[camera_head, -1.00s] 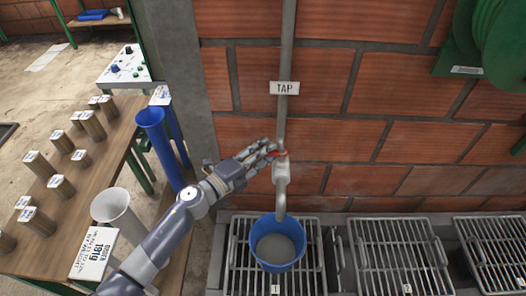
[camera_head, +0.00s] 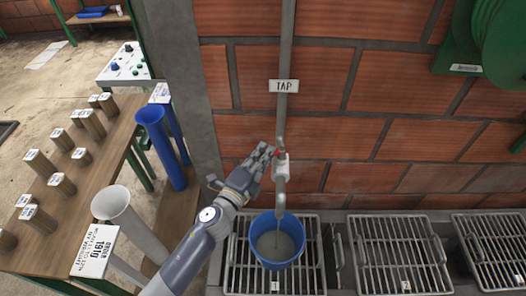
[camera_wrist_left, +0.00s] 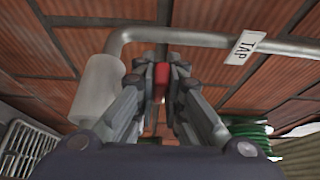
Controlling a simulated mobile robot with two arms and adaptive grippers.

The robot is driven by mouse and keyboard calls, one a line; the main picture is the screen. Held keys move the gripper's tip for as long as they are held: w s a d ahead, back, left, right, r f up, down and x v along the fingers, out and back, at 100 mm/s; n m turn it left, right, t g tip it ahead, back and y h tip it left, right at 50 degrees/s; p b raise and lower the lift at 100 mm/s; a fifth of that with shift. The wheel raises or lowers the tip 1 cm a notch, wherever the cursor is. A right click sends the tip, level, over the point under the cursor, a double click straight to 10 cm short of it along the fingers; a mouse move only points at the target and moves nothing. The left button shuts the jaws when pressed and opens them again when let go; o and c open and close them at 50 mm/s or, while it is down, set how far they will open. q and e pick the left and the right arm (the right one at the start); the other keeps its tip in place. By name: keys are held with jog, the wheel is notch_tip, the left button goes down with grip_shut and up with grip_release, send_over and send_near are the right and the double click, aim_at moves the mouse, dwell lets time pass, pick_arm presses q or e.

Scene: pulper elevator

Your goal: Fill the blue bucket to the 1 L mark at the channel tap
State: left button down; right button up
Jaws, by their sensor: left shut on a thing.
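The blue bucket (camera_head: 258,225) stands upright on the left grate under the tap spout (camera_head: 281,202). A thin stream seems to run from the spout into it, and greyish water (camera_head: 275,245) shows inside. I cannot read any litre mark. The tap body (camera_head: 282,168) hangs on a grey pipe under a TAP sign (camera_head: 284,86). My left gripper (camera_head: 268,154) is at the tap, shut on its red handle (camera_head: 276,153). In the left wrist view the red handle (camera_wrist_left: 161,78) sits between the fingers. My right gripper is not in view.
Metal grates (camera_head: 388,255) cover the channel to the right, with nothing on them. A wooden table (camera_head: 70,235) with several brown cylinders stands at the left. Blue tubes (camera_head: 165,150) stand near the wall post. A green hose reel (camera_head: 490,45) hangs at upper right.

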pick_arm(q)
jog(key=shift+s+d+f+n+t+y+b, duration=0.2)
jog(key=shift+s+n+t+y+b, duration=0.2)
jog(key=shift+n+t+y+b, duration=0.5)
jog(key=shift+s+r+y, duration=0.1)
jog(key=shift+y, duration=0.7)
jog(key=c, duration=1.7)
grip_release()
jog(key=v, duration=1.2)
jog(key=shift+r, duration=0.25)
